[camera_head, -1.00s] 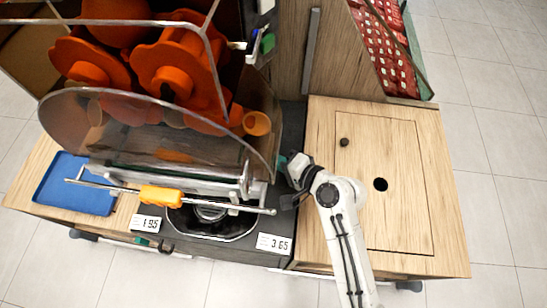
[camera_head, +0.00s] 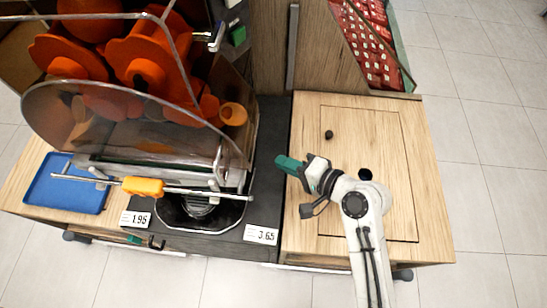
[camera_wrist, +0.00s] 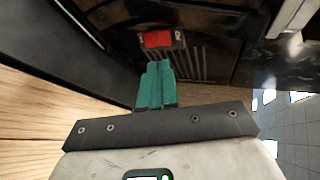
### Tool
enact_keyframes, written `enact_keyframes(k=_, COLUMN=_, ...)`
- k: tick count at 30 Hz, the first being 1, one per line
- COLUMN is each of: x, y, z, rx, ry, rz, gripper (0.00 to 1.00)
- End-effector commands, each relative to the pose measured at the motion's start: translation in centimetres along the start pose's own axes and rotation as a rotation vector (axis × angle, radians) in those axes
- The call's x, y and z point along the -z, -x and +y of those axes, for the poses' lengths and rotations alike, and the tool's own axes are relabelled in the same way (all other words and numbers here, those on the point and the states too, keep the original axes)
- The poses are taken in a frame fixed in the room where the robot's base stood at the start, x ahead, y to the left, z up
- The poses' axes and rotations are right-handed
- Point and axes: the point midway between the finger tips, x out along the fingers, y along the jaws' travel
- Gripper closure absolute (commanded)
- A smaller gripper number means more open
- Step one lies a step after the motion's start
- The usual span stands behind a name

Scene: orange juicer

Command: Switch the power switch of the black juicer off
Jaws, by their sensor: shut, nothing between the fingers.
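The black juicer (camera_head: 250,170) stands on the left, with orange squeezing drums behind a clear curved cover. In the wrist view a red rocker switch (camera_wrist: 157,39) shows on the juicer's dark side panel, just beyond my fingertips. My gripper (camera_head: 281,161) is shut and empty, its teal fingers pointing left toward the juicer's right side. The fingers also show in the wrist view (camera_wrist: 155,80), just below the switch in the picture. A gap shows between the gripper and the juicer's body in the head view. The switch is hidden in the head view.
A wooden cabinet top (camera_head: 375,125) with a small black knob (camera_head: 329,134) lies under my arm. A red patterned crate (camera_head: 370,45) is at the back right.

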Motion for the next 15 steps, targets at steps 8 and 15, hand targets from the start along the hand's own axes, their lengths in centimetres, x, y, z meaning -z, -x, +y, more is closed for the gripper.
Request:
enact_keyframes(k=8, x=0.0, y=3.6, z=-0.1, rx=0.001, ry=0.000, rz=0.000, gripper=1.00)
enact_keyframes(k=15, x=0.0, y=4.1, z=-0.2, rx=0.000, ry=0.000, rz=0.000, gripper=1.00)
